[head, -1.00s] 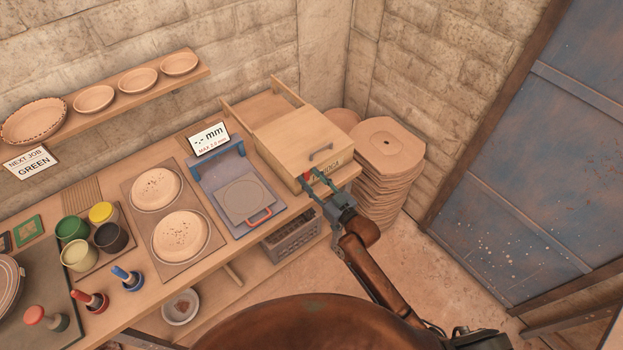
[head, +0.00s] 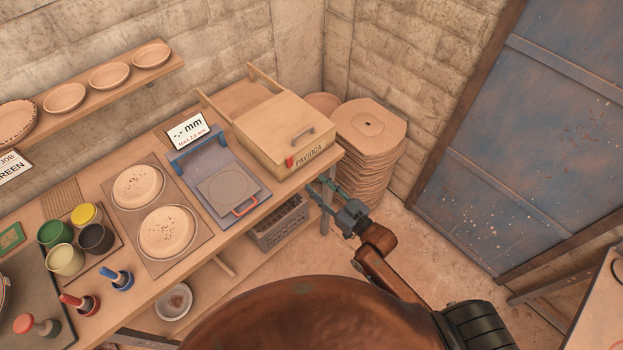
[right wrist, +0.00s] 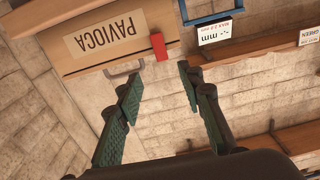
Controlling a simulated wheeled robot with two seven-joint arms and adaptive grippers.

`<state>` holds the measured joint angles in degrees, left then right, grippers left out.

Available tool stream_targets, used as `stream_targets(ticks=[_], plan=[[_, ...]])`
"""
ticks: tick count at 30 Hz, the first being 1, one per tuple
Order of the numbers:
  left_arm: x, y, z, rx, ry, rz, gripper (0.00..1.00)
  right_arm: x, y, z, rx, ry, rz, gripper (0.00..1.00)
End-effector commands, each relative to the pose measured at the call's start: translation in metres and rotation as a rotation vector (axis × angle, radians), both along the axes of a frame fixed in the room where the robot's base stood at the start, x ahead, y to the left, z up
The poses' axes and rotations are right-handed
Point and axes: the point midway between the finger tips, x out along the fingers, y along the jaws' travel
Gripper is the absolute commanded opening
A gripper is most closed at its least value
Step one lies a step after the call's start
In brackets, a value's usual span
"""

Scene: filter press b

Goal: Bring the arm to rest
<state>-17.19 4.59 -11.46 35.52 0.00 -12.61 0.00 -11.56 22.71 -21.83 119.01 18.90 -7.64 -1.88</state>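My right gripper (head: 327,192) is off the bench's right end, just in front of and below the wooden box marked PAVIOCA (head: 287,132). In the right wrist view its two green fingers (right wrist: 163,95) are spread apart with nothing between them. That view also shows the box (right wrist: 100,38), its grey handle (right wrist: 125,68) and a red tab (right wrist: 158,46), all beyond the fingertips and apart from them. My left gripper is not in either view.
The bench holds a blue press (head: 218,185), two speckled discs on a board, paint cups (head: 66,259) and stamps (head: 121,279). A grey crate (head: 281,226) sits below. Stacked plates (head: 368,140) stand in the corner. A blue door (head: 530,130) is at right. Floor is clear between.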

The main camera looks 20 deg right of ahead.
Motion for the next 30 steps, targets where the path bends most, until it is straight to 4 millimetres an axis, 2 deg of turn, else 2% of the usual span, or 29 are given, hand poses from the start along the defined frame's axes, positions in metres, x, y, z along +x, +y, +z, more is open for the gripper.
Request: stream_targets(ticks=[17, 20, 23, 26, 30], plan=[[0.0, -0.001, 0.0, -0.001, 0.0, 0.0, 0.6, -0.002, -0.001, 0.0, 0.0, -0.001, 0.0, 0.35], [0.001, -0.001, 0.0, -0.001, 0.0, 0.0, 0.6, -0.001, -0.004, -0.009, -0.007, 0.014, -0.008, 0.35], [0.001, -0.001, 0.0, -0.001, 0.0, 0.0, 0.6, 0.001, -0.015, -0.042, -0.029, 0.062, -0.034, 0.35], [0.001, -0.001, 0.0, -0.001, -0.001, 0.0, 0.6, 0.001, -0.034, -0.099, -0.068, 0.149, -0.077, 0.35], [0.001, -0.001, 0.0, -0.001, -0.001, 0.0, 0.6, -0.014, -0.067, -0.196, -0.132, 0.301, -0.145, 0.35]])
